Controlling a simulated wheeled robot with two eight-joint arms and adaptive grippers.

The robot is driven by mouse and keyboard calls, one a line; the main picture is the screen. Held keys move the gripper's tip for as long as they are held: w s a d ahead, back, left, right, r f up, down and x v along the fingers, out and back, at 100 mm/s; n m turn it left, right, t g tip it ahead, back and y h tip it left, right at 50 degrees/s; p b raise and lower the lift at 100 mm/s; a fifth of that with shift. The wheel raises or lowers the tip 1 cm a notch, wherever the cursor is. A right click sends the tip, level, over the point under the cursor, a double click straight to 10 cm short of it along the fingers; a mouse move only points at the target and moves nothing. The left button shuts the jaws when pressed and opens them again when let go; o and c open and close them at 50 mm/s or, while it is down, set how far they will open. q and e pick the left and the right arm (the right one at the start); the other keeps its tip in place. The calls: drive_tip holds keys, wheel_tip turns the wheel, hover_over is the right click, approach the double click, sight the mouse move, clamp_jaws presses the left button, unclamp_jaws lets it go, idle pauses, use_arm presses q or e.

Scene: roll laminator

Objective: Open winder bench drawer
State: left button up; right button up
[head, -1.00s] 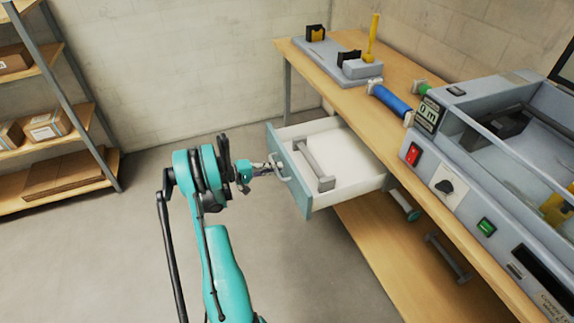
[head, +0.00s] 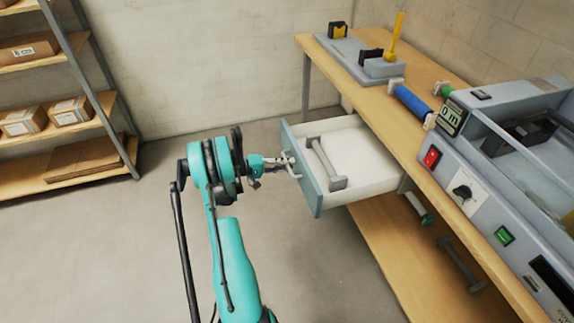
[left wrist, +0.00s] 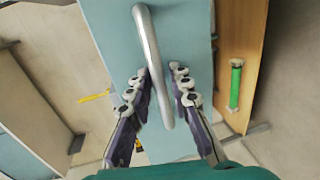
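The drawer (head: 316,178) of the wooden bench is pulled well out, its teal front facing left and its white inside showing. A grey bar with end brackets (head: 322,160) lies in it. My left gripper (head: 283,163) is at the outer face of the front, at the drawer handle (head: 295,168). In the left wrist view the silver handle (left wrist: 150,45) runs between the two fingers of the gripper (left wrist: 161,72). The fingers are apart, with a gap on the handle's right side; the left finger is close to it, and I cannot tell if it touches. My right gripper is out of view.
The bench top (head: 350,88) carries a grey stand with a yellow post (head: 395,38), a blue roll (head: 411,102) and the laminator (head: 470,190). A lower shelf (head: 385,245) lies under the drawer. A rack with boxes (head: 60,110) stands left. The floor between is clear.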

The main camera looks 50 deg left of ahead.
use_arm(q)
drive_tip(key=v, duration=1.2)
